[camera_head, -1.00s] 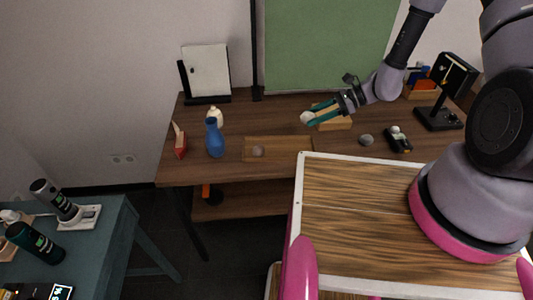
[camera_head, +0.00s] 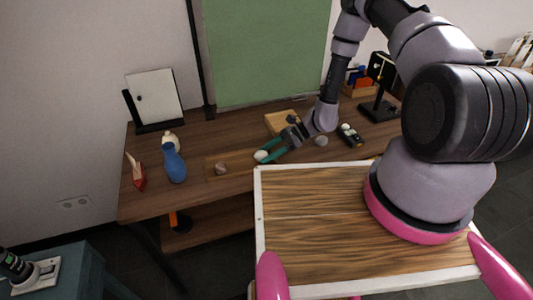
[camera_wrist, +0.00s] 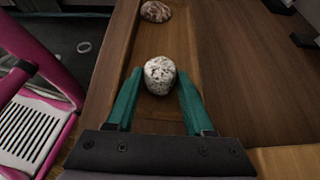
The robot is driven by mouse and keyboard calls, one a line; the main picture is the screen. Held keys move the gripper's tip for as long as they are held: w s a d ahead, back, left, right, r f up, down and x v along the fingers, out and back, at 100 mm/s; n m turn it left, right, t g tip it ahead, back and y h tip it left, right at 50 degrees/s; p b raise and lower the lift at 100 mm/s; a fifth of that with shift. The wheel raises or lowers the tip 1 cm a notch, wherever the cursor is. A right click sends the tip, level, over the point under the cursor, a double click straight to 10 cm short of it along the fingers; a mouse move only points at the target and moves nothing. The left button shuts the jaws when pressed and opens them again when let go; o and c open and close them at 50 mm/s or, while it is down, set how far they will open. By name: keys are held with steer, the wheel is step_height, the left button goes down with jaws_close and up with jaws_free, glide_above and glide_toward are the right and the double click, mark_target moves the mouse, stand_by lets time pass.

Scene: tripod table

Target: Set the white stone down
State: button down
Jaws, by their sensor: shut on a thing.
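My gripper (camera_head: 266,154) is shut on the white stone (camera_head: 261,156), held between the ends of its teal fingers. In the wrist view the speckled white stone (camera_wrist: 160,75) sits between my fingertips, over the near end of a shallow wooden tray (camera_wrist: 137,45). In the head view the stone is at the right end of this tray (camera_head: 240,158). I cannot tell whether it touches the tray floor. A brown stone (camera_head: 221,168) lies in the tray; it also shows in the wrist view (camera_wrist: 155,11), apart from the white one.
A blue vase (camera_head: 174,163), a red object (camera_head: 136,172) and a pale bottle stand left of the tray. A grey stone (camera_head: 321,140), a black holder (camera_head: 350,134) and a wooden block (camera_head: 281,121) are right and behind. A wood-topped surface (camera_head: 330,200) lies in front.

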steer(key=shift+c, duration=1.4)
jaws_free()
steer(key=shift+f, duration=0.15)
steer(key=shift+w+d+r, duration=0.15)
steer(key=shift+d+r, duration=0.15)
steer(key=shift+r, duration=0.05)
steer(key=v, duration=1.1)
steer(key=shift+d, duration=0.2)
steer(key=shift+r, duration=0.1)
